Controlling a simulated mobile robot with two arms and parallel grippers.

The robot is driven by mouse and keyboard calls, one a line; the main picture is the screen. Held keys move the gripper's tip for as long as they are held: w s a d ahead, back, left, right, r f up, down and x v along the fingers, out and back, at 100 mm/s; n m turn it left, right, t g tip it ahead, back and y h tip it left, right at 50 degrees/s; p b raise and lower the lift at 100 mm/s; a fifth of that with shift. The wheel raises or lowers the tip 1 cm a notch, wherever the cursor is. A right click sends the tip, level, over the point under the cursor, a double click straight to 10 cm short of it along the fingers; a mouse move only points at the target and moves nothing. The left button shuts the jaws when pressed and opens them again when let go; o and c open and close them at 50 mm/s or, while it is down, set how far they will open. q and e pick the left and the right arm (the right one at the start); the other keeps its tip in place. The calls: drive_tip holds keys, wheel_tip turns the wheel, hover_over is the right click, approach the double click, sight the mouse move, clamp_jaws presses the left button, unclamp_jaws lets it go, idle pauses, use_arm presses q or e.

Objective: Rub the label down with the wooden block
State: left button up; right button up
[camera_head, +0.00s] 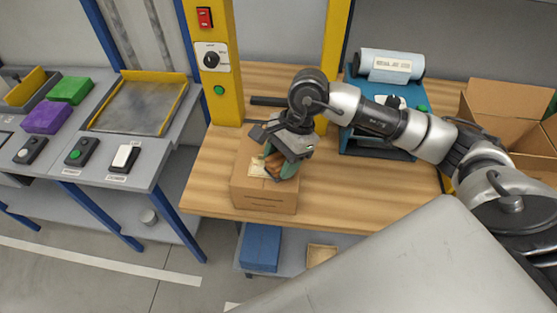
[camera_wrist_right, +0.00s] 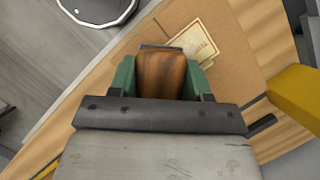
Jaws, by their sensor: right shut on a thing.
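A closed cardboard box (camera_head: 263,197) sits near the front edge of the wooden table, under my right gripper. A cream label (camera_head: 256,168) lies on its top; the label also shows in the right wrist view (camera_wrist_right: 197,40). My right gripper (camera_head: 273,164) points down over the box, its green-padded fingers shut on the brown wooden block (camera_wrist_right: 161,75). The block is beside or over the label's edge, and part of the label is hidden behind it. I cannot tell whether the block touches the label. My left gripper is not in view.
Yellow posts (camera_head: 219,100) with switches stand behind the box. A blue machine with a roll (camera_head: 389,64) is at the back right, and an open carton (camera_head: 505,105) at the far right. A grey bench (camera_head: 110,160) with control boxes is left. Bare table lies right of the box.

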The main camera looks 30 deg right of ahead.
drive_tip(key=shift+w+a+f+b, duration=0.1)
drive_tip(key=shift+w+a+b, duration=0.55)
drive_tip(key=shift+a, duration=0.35)
drive_tip(key=shift+w+a+f+b, duration=0.1)
drive_tip(key=shift+w+a+b, duration=0.55)
drive_tip(key=shift+a, duration=0.3)
drive_tip(key=shift+w+a+f+b, duration=0.1)
drive_tip(key=shift+w+a+b, duration=0.4)
drive_tip(key=shift+w+a, duration=0.4)
drive_tip(key=shift+s+a, duration=0.1)
drive_tip(key=shift+s, duration=0.05)
drive_tip(key=shift+r, duration=0.15)
drive_tip(key=shift+r+p, duration=0.95)
drive_tip(key=shift+r, duration=1.95)
wheel_tip(320, 180, up, 3)
drive_tip(key=shift+p, duration=0.45)
